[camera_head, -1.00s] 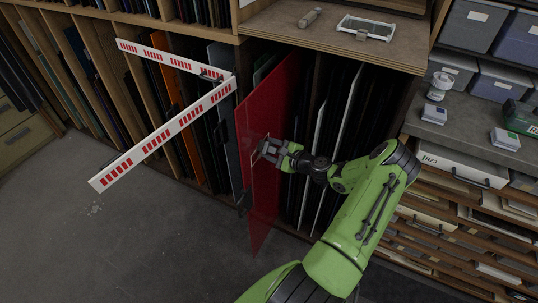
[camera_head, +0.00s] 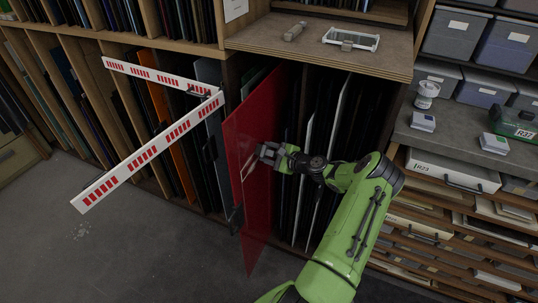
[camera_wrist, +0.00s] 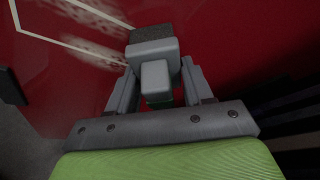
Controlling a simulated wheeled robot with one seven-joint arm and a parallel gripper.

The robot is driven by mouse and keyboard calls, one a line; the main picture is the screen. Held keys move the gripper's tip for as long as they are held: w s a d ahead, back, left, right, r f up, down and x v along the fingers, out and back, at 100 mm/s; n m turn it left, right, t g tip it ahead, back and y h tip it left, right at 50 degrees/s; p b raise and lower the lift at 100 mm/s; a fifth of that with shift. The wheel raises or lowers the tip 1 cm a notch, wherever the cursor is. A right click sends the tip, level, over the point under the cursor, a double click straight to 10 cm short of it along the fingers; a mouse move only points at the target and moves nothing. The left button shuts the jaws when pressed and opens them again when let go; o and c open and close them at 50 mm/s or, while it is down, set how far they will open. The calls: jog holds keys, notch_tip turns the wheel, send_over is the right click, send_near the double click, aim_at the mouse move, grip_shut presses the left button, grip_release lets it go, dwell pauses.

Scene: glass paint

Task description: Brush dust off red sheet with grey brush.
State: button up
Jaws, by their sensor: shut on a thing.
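The red sheet (camera_head: 258,205) stands upright, jutting out from the rack slots, and fills most of the wrist view (camera_wrist: 235,35). A thin white outline (camera_wrist: 58,40) is on its face, with pale streaky dust (camera_wrist: 100,66) inside it. My gripper (camera_head: 267,153) is at the sheet's right face, just right of the outlined patch. In the wrist view it is shut on the grey brush (camera_wrist: 152,50), whose dark bristle end points at the sheet near the outline's right end. I cannot tell whether the bristles touch the sheet.
A white barrier with red marks (camera_head: 150,150) juts out left of the sheet. The wooden counter (camera_head: 290,45) above holds a small cylinder (camera_head: 294,32) and a white-framed item (camera_head: 350,39). Drawers and grey boxes stand at right. Pale specks (camera_head: 80,235) lie on open floor at left.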

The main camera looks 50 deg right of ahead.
jog(key=shift+s+d, duration=0.3)
jog(key=shift+s, duration=0.6)
jog(key=shift+s+d, duration=0.35)
jog(key=shift+s, duration=0.55)
jog(key=shift+s+d, duration=0.3)
jog(key=shift+s, duration=0.6)
jog(key=s, duration=0.1)
jog(key=s+d, duration=0.1)
jog(key=s, duration=0.1)
jog(key=shift+w, duration=0.1)
